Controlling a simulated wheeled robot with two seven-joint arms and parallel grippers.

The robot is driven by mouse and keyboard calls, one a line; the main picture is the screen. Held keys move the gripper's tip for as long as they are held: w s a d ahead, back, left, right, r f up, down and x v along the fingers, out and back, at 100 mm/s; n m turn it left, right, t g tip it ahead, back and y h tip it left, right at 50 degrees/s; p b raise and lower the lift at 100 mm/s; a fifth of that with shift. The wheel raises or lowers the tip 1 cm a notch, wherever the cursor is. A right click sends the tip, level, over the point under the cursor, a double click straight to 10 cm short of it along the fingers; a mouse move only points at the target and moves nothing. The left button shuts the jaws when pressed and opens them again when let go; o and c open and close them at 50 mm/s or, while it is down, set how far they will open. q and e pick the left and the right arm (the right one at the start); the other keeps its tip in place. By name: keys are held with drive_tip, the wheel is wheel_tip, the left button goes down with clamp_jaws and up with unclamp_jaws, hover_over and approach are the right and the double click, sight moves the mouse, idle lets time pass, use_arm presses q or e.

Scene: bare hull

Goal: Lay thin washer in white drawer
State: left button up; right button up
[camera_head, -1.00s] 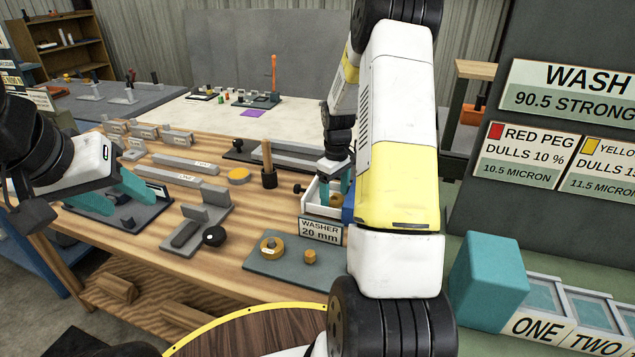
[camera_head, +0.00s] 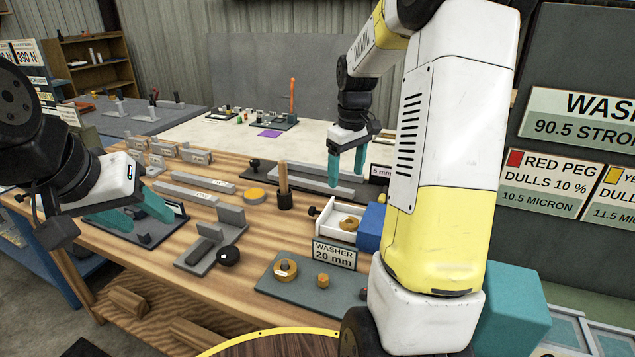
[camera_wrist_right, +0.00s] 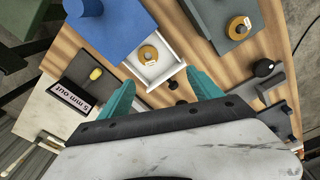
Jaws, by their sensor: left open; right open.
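The white drawer (camera_head: 325,222) is pulled out of a blue housing (camera_head: 371,228). A brass-coloured washer (camera_head: 350,223) lies inside it; the right wrist view shows the washer (camera_wrist_right: 148,54) on the floor of the white drawer (camera_wrist_right: 168,72). I cannot tell its thickness. My right gripper (camera_head: 347,172) is open and empty, raised above and behind the drawer, apart from the washer. My left gripper (camera_head: 136,212) is open and empty above a dark plate at the left of the bench.
A grey mat (camera_head: 300,292) in front of the drawer holds another brass ring (camera_head: 285,269) and a small brass cylinder (camera_head: 323,281), beside a "WASHER 20 mm" sign (camera_head: 334,254). A wooden peg (camera_head: 284,182) stands left of the drawer. Grey blocks (camera_head: 213,238) lie further left.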

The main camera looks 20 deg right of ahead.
drive_tip(key=s+a+r+m+t, duration=0.1)
drive_tip(key=s+a+r, duration=0.2)
drive_tip(key=s, duration=0.4)
drive_tip(key=s+a+r+m+t+y, duration=0.1)
drive_tip(key=s+a+r+m+t, duration=0.1)
drive_tip(key=s+a, duration=0.3)
drive_tip(key=s+a+r+m+t+y, duration=0.1)
drive_tip(key=s+a+r, duration=0.3)
drive_tip(key=s, duration=0.6)
drive_tip(key=shift+r+m+t, duration=0.3)
drive_tip(key=shift+r+t, duration=0.15)
drive_tip(key=shift+t, duration=0.15)
